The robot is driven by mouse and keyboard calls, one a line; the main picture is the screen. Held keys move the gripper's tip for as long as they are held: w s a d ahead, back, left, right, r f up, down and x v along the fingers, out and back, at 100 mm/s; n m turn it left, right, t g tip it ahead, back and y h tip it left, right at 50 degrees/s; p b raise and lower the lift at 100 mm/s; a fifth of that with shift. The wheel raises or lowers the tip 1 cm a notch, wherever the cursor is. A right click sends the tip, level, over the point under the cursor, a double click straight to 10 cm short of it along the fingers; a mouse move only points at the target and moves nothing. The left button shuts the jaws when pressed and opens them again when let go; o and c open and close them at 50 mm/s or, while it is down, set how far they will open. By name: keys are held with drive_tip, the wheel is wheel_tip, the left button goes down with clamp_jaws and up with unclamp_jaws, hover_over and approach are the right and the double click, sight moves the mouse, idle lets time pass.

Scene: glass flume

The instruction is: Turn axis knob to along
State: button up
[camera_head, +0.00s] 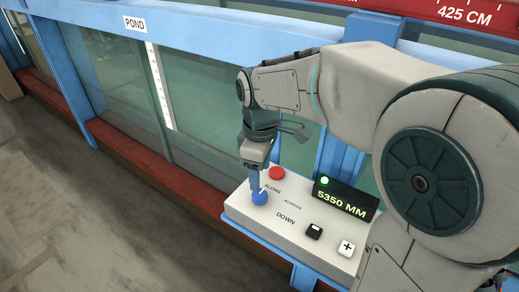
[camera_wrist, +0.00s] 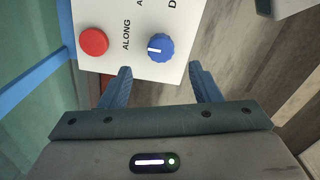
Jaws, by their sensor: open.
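The axis knob (camera_wrist: 160,47) is a blue round dial with a white pointer mark on the white panel (camera_wrist: 110,12). In the wrist view the mark points left, toward the side where the ALONG label (camera_wrist: 126,35) is printed. The knob also shows in the head view (camera_head: 260,199), just below my gripper (camera_head: 254,182). In the wrist view my gripper (camera_wrist: 160,70) is open and empty, its two blue fingers spread wider than the knob. The fingertips appear just short of the knob. The other labels are cut off in the wrist view; the head view shows ACROSS and DOWN.
A red button (camera_head: 277,173) sits close to the knob. The flume's glass wall and blue frame (camera_head: 180,30) stand behind.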

wheel_tip(320, 180, up, 7)
drive_tip(key=shift+f, duration=0.15)
idle(0.4)
